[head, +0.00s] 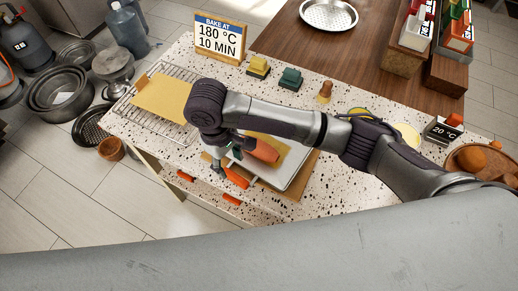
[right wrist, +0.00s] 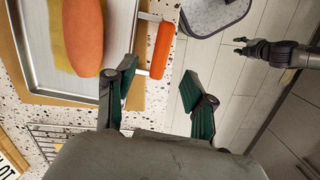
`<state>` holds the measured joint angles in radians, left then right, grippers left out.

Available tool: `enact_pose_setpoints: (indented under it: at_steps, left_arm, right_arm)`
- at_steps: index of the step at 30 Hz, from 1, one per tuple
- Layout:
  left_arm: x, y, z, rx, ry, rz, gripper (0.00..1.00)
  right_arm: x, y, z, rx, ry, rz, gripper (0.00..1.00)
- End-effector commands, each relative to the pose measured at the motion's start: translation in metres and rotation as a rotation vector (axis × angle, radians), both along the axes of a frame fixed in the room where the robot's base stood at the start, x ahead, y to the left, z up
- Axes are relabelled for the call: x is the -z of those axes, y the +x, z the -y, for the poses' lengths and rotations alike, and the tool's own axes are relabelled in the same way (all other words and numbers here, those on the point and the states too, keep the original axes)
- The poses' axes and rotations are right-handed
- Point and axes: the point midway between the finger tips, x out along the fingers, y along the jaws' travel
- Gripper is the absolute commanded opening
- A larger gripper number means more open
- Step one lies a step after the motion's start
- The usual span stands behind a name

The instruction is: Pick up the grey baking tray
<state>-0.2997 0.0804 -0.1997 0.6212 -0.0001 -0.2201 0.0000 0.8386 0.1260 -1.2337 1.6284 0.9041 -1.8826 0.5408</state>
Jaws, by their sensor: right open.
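The grey baking tray (head: 301,172) lies on a brown board (head: 308,184) on the speckled counter, partly hidden by my right arm in the head view. In the right wrist view the tray (right wrist: 33,62) is at the upper left, with an orange grip (right wrist: 161,50) along its near right side. A rounded orange thing (right wrist: 83,38) covers part of it over a yellow patch. My right gripper (head: 228,168) is at the tray's left end. Its green fingers (right wrist: 158,92) are spread and empty, with the orange grip just beyond the gap. My left gripper (right wrist: 239,45) appears small at upper right, fingers apart.
A wire rack (head: 186,73) with a tan sheet (head: 160,99) lies left of my arm. A sign (head: 219,38) reads bake at 180 °C, 10 min. Pots (head: 60,92) and a bottle (head: 125,28) stand on the floor at left.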

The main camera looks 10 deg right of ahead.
Motion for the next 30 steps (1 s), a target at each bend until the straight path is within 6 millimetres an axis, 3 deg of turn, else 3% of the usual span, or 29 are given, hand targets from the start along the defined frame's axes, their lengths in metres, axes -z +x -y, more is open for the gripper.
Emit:
enact_pose_setpoints:
  at_steps: [3, 11, 18, 27, 30]
  left_arm:
    - [-0.004, 0.000, 0.000, 0.001, 0.000, -0.001, 0.40]
    - [-0.014, -0.001, 0.000, 0.001, 0.001, -0.002, 0.40]
    - [-0.025, -0.001, 0.000, 0.001, 0.001, -0.002, 0.40]
    - [-0.025, -0.001, 0.000, 0.001, 0.001, -0.002, 0.40]
    - [-0.025, -0.001, 0.000, 0.001, 0.001, -0.002, 0.40]
  right_arm:
    - [0.016, -0.002, 0.001, -0.001, 0.000, -0.001, 0.54]
    - [0.035, -0.003, 0.002, -0.001, -0.001, -0.003, 0.54]
    - [0.070, -0.005, 0.004, -0.002, 0.000, -0.002, 0.54]
    - [0.077, -0.005, 0.004, -0.003, 0.002, 0.001, 0.54]
    - [0.076, -0.005, 0.004, -0.003, 0.002, 0.001, 0.37]
